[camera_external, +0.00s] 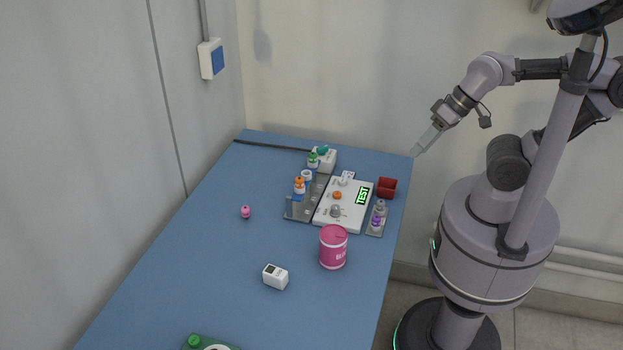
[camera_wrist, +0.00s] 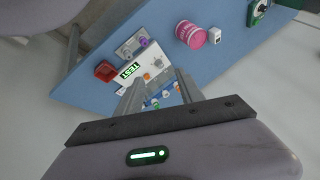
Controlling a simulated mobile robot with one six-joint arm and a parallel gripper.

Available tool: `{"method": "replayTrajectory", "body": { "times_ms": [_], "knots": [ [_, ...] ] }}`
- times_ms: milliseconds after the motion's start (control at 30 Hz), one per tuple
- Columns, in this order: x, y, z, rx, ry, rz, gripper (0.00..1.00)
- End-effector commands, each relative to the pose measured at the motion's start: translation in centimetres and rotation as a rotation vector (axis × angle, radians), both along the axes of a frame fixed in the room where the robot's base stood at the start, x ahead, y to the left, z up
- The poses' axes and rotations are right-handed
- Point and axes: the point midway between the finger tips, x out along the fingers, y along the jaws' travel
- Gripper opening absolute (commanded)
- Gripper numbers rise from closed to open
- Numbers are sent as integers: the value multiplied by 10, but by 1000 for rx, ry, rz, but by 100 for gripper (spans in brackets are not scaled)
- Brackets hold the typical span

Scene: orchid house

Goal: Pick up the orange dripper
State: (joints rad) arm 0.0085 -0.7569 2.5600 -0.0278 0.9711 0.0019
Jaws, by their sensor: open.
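The orange dripper (camera_external: 299,187) looks like a small orange-topped bottle, standing in a grey rack (camera_external: 296,212) on the blue table, left of the white TEST device. My gripper (camera_external: 417,151) is open and empty, in the air beyond the table's right edge, well apart from the dripper. In the wrist view my gripper (camera_wrist: 160,77) shows its two fingers spread, with small bottles seen beyond and between them. Which of these is the orange dripper is too small to tell there.
The TEST device (camera_external: 345,205) has an orange knob. Near it are a red box (camera_external: 386,187), a purple-marked bottle (camera_external: 377,214) and a pink can (camera_external: 333,247). A white block (camera_external: 275,277) and a small pink item (camera_external: 245,212) stand apart. The table's left side is mostly clear.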

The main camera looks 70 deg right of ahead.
Motion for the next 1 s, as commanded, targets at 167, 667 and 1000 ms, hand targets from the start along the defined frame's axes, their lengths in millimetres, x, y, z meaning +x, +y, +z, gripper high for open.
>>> {"method": "replayTrajectory", "body": {
  "times_ms": [167, 667, 1000],
  "knots": [
    [0, 0, 0, 0, 0, 0, 45],
    [113, -4, 43, -162, 41, 191, 50],
    [253, 7, -6, -347, 66, 462, 50]
  ]
}}
